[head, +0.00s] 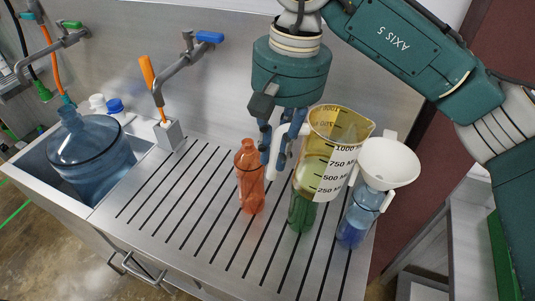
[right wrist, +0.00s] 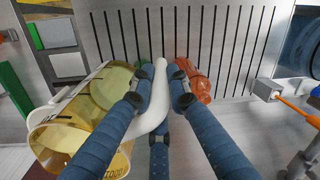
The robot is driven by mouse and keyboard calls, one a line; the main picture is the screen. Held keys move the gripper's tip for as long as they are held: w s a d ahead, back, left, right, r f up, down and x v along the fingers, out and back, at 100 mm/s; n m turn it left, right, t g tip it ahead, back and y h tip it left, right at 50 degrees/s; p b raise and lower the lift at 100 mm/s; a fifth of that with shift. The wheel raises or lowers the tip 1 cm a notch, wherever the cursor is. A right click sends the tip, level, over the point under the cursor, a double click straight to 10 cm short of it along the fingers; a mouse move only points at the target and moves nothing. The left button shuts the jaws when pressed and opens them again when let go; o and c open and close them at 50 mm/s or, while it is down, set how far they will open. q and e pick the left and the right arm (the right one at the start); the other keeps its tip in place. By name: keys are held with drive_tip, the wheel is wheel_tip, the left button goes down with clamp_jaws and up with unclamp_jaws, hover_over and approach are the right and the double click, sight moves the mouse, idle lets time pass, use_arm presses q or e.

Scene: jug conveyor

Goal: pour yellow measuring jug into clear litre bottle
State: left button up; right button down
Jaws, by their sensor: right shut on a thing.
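The yellow measuring jug (head: 335,150) is see-through, with a white handle and a printed scale. My right gripper (head: 274,150) is shut on its handle; the blue fingers (right wrist: 162,90) close around the white handle in the right wrist view. The jug looks about upright, its spout toward the right, in front of the green bottle's upper part. A clear bluish bottle (head: 361,207), likely the clear litre bottle, stands at the rack's right side with darker blue at its bottom. A white funnel (head: 389,163) is at its top. My left gripper is out of view.
A green bottle (head: 301,213) and an orange bottle (head: 249,180) stand on the slotted metal top (head: 180,215). A large blue water jug (head: 90,150) sits in the sink at left. Taps (head: 188,62) rise along the back. The top's left part is clear.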

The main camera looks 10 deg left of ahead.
sight(305, 124)
drive_tip(key=d+r, duration=0.1)
drive_tip(key=d+r+y+p, duration=0.1)
drive_tip(key=r, duration=0.1)
drive_tip(key=shift+w+r, duration=0.15)
drive_tip(key=shift+w, duration=0.05)
drive_tip(key=r, duration=0.1)
drive_tip(key=d+r+p, duration=0.1)
drive_tip(key=y, duration=0.1)
drive_tip(key=shift+w+d+r+g, duration=0.25)
drive_tip(key=shift+d+r+g, duration=0.05)
drive_tip(key=shift+d+r, duration=0.1)
drive_tip(key=shift+d+f+y+b, duration=0.1)
drive_tip(key=shift+f+y+b, duration=0.5)
drive_tip(key=shift+f+b, duration=0.1)
drive_tip(key=shift+s+r+y, duration=0.1)
drive_tip(key=shift+r+y, duration=0.15)
drive_tip(key=shift+y, duration=0.05)
drive_tip(key=shift+d, duration=0.2)
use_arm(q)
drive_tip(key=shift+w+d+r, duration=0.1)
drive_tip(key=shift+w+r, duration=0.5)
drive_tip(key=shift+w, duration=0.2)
use_arm(e)
drive_tip(key=shift+w, duration=0.2)
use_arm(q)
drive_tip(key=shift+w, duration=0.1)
use_arm(e)
drive_tip(key=shift+s+a+r, duration=0.1)
drive_tip(key=shift+s+a, duration=0.05)
drive_tip(key=shift+a, duration=0.1)
